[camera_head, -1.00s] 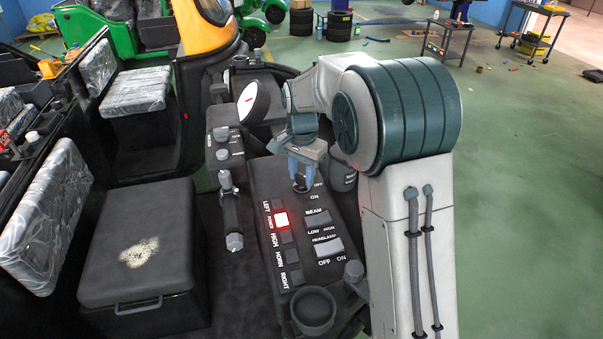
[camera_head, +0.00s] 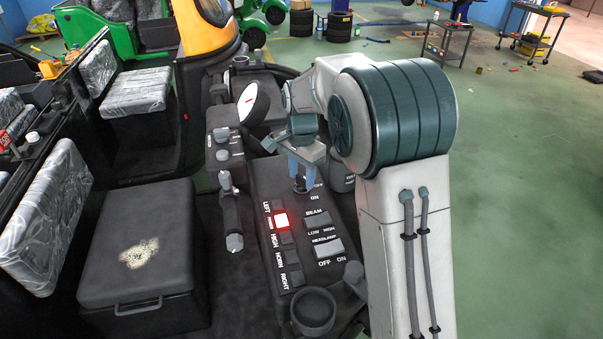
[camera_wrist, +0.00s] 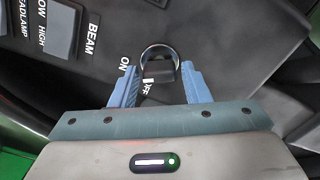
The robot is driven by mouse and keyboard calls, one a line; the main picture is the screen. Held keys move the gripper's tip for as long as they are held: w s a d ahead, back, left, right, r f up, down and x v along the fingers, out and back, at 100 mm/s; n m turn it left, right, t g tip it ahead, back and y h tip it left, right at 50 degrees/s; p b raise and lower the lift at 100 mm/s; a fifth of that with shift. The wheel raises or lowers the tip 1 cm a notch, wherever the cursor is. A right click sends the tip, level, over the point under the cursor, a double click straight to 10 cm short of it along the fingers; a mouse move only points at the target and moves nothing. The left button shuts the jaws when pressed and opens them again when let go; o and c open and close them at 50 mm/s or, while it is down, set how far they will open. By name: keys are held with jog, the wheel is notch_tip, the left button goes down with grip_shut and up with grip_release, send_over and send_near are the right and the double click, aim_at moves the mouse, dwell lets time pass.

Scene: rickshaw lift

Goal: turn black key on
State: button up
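The black key (camera_wrist: 161,72) sits in a round switch with a pale ring on the dark control panel. In the wrist view it stands between my two blue fingertips, with a gap visible on each side. My gripper (camera_wrist: 159,70) is open around it, and shows in the head view (camera_head: 303,178) pointing down at the panel's far end. The OFF label (camera_wrist: 148,88) is partly covered near the left finger. The ON label (camera_wrist: 124,61) is beside the switch. In the head view my fingers mostly hide the key.
The panel has a beam switch (camera_head: 317,219), a headlamp switch (camera_head: 328,247), and a lit red button (camera_head: 281,221). A round gauge (camera_head: 253,104) stands behind, left of my gripper. A lever (camera_head: 231,210) and a black box (camera_head: 140,255) are at left. Open green floor lies at right.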

aim_at(302, 176)
jog(key=shift+o, duration=0.6)
notch_tip(302, 176, up, 14)
jog(key=shift+b, duration=0.4)
jog(key=shift+f, duration=0.1)
